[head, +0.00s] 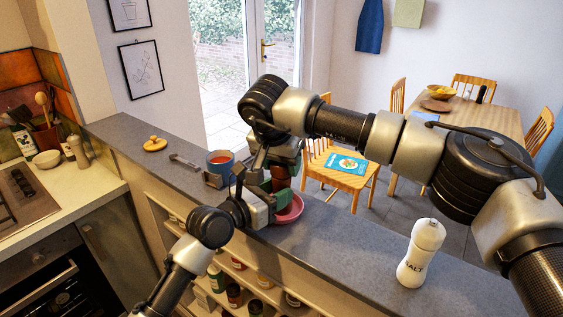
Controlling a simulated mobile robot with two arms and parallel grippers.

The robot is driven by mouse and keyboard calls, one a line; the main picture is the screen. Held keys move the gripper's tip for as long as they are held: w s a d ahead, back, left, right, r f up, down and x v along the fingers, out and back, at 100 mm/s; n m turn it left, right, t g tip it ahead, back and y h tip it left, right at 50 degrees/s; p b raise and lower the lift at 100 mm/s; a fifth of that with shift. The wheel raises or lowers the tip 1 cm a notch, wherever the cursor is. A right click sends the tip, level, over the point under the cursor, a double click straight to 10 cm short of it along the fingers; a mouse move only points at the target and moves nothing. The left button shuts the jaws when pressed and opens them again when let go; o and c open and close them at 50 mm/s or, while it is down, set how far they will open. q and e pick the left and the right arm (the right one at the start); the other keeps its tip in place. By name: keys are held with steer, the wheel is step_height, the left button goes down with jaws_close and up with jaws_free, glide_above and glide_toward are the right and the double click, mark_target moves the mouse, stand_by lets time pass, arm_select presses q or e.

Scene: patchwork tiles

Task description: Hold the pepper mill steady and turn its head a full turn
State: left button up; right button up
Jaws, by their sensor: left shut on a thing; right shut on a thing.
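The mill's head and base are hidden, so I cannot tell how far the head is turned.
A pink bowl (292,211) is close behind the left gripper. A blue pot (220,158) with red contents stands just left of the grippers. A white salt mill (421,254) stands on the counter (345,243) at right.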

steer(key=shift+m, duration=0.5)
steer(key=o, duration=0.9)
steer(key=v, duration=1.2)
steer(key=shift+a, duration=0.3)
